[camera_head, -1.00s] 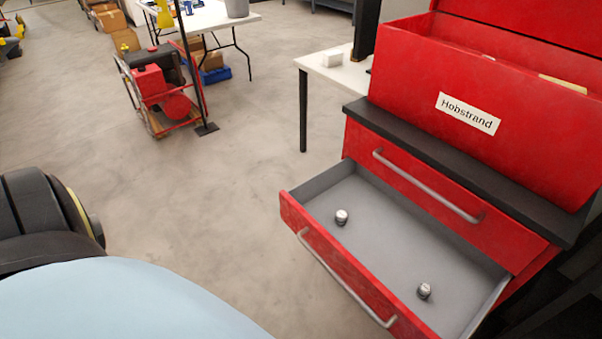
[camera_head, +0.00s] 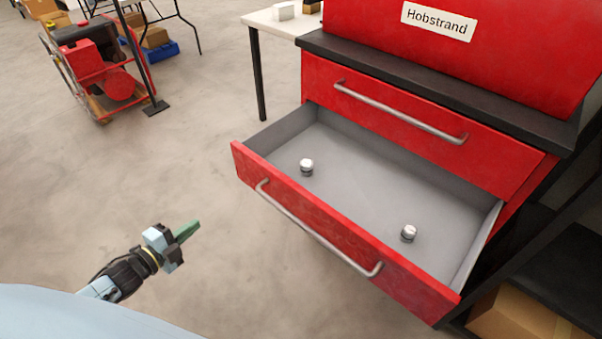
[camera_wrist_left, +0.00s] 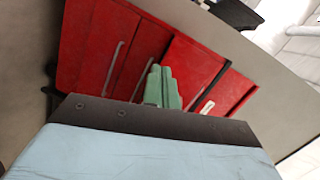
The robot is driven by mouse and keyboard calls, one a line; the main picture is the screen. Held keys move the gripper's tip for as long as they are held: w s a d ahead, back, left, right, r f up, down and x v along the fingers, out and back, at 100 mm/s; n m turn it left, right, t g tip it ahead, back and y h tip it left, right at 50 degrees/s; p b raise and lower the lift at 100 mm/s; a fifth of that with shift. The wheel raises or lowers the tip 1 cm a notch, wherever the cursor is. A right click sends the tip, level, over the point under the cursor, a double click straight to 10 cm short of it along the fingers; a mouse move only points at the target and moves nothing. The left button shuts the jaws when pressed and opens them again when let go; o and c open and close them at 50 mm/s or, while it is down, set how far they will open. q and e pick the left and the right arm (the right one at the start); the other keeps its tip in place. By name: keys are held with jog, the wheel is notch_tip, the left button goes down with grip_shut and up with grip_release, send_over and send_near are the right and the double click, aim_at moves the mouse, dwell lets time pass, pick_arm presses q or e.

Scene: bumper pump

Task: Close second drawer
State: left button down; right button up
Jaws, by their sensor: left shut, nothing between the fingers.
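The second drawer (camera_head: 305,222) of the red tool chest is pulled out, with a grey inside and a metal bar handle (camera_head: 312,236) on its front. Two small metal pieces lie in it, one at the left (camera_head: 307,167) and one at the right (camera_head: 408,233). The top drawer (camera_head: 400,113) above is shut. My left gripper (camera_head: 188,231) is shut and empty, to the left of the open drawer's front and apart from it. Its green fingers (camera_wrist_left: 162,88) show together in the left wrist view, with the red chest (camera_wrist_left: 195,72) beyond. My right gripper is not in view.
A black-topped ledge (camera_head: 430,85) runs above the drawers, under a red box labelled Hobstrand (camera_head: 438,22). A red machine on a cart (camera_head: 100,75) is at the far left. Open floor lies left of the drawer.

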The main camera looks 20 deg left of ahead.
pick_arm(q)
notch_tip(320, 180, up, 6)
jog(key=w+d+f+m+t+h+b, duration=0.1)
jog(key=w+d+m+h+b, duration=0.1)
jog(key=m+h, duration=0.15)
jog(key=b, duration=0.3)
send_near(248, 173)
jog(key=shift+m, duration=0.45)
jog(key=x, duration=0.5)
jog(key=shift+w+d+f, duration=0.1)
jog(key=shift+w+d, duration=0.05)
jog(key=shift+w, duration=0.1)
jog(key=shift+w+d, duration=0.25)
jog(key=shift+w, duration=0.35)
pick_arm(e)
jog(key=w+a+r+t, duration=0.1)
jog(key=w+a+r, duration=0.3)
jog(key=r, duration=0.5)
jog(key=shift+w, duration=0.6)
pick_arm(q)
jog(key=shift+w, duration=0.1)
